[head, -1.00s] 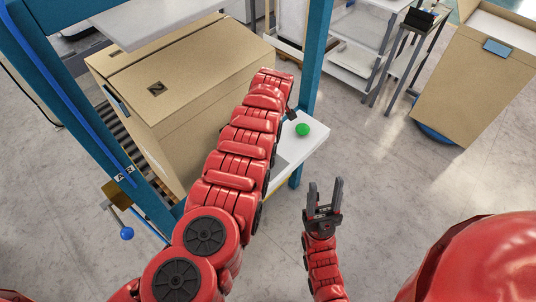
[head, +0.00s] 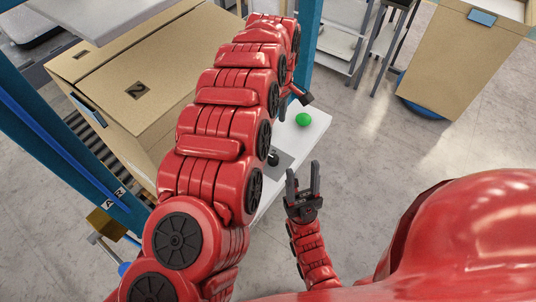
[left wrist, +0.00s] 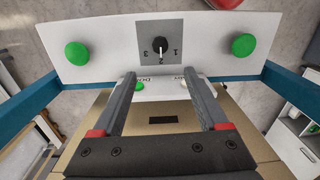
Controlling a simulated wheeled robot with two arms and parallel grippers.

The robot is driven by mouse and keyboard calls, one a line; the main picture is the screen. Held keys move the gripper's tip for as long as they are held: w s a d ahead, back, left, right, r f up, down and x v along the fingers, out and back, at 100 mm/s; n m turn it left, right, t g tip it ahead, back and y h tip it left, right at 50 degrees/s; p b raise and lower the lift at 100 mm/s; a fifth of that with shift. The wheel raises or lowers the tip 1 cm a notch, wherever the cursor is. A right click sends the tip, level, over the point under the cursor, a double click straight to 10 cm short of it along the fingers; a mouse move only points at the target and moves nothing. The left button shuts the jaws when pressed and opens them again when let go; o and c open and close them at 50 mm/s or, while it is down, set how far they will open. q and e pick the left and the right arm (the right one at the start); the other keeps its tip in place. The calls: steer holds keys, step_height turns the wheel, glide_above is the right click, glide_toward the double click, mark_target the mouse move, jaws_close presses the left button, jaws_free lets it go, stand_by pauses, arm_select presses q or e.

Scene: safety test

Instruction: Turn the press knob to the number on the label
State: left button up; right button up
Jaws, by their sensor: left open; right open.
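The black press knob (left wrist: 160,45) sits on a grey plate marked 1, 2 and 3 in the left wrist view, on a white panel (left wrist: 105,55). A pale mark on the knob seems to face the 2; this is small. The knob also shows in the head view (head: 273,158), beside my left arm. My right gripper (head: 303,180) is open and empty, right of the panel.
Green buttons (left wrist: 76,54) and (left wrist: 243,44) flank the knob. Blue frame posts (head: 305,45) stand at the panel's ends. A second cardboard box (head: 460,60) and a grey cart (head: 338,45) stand at the back right. Floor right of the panel is clear.

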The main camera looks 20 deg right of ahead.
arm_select(q)
steer(key=b, duration=0.2)
glide_above(273, 157)
step_height(273, 157, down, 5)
step_height(273, 157, down, 10)
steer(key=p, duration=0.2)
steer(key=shift+p, duration=0.3)
steer(key=shift+f, duration=0.55)
jaws_close()
